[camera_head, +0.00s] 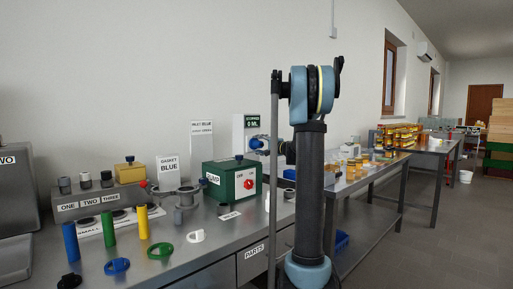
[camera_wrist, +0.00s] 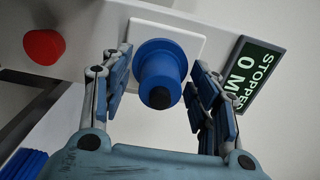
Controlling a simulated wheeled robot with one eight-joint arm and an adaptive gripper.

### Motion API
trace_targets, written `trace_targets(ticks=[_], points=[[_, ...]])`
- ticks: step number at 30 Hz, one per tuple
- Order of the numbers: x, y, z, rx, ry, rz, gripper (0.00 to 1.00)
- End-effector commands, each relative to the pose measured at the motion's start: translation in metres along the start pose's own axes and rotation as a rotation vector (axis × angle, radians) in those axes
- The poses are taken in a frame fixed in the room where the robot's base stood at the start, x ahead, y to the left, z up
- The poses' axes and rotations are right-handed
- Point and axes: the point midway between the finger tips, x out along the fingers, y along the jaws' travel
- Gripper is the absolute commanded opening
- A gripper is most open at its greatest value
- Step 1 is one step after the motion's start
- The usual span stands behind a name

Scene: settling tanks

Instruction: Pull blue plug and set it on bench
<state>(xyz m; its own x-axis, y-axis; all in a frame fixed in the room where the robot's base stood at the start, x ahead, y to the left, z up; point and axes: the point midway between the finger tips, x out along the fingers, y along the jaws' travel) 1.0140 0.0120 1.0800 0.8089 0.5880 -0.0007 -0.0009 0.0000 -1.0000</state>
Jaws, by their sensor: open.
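The blue plug (camera_wrist: 158,68) has a wide round flange and a dark end. It sits in a white square plate on a pale box (camera_head: 238,128) labelled "STOPPED 0 ML". My gripper (camera_wrist: 162,82) is open in the wrist view, with one finger on each side of the plug. A gap shows on both sides, so the fingers seem apart from it. In the head view the plug (camera_head: 255,143) is small and partly hidden by my gripper. The grey metal bench (camera_head: 205,255) stands below.
A red button (camera_wrist: 44,47) is left of the plug in the wrist view. A green pump box (camera_head: 222,178), a grey flanged fitting (camera_head: 180,198), coloured cylinders and rings crowd the bench. Bare bench shows near the front. My arm hides part of the bench's right side.

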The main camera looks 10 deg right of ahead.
Motion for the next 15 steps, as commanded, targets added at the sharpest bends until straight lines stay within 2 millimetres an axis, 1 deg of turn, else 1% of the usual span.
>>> trace_targets(ticks=[6,8,9,11,12,13,14,15], points=[[-0.0002,0.0000,-0.0002,0.000,0.000,0.000,0.55],[-0.0002,0.0000,-0.0002,0.000,0.000,0.000,0.41],[-0.0002,0.0000,-0.0002,0.000,0.000,0.000,0.32],[-0.0002,0.0000,-0.0003,0.000,0.000,0.000,0.19],[-0.0002,0.0000,-0.0003,0.000,0.000,0.000,0.10],[-0.0002,0.0000,-0.0003,0.000,0.000,0.000,0.03],[-0.0002,0.0000,-0.0003,0.000,0.000,0.000,0.00],[-0.0002,-0.0001,-0.0003,0.000,0.000,0.000,0.00]])
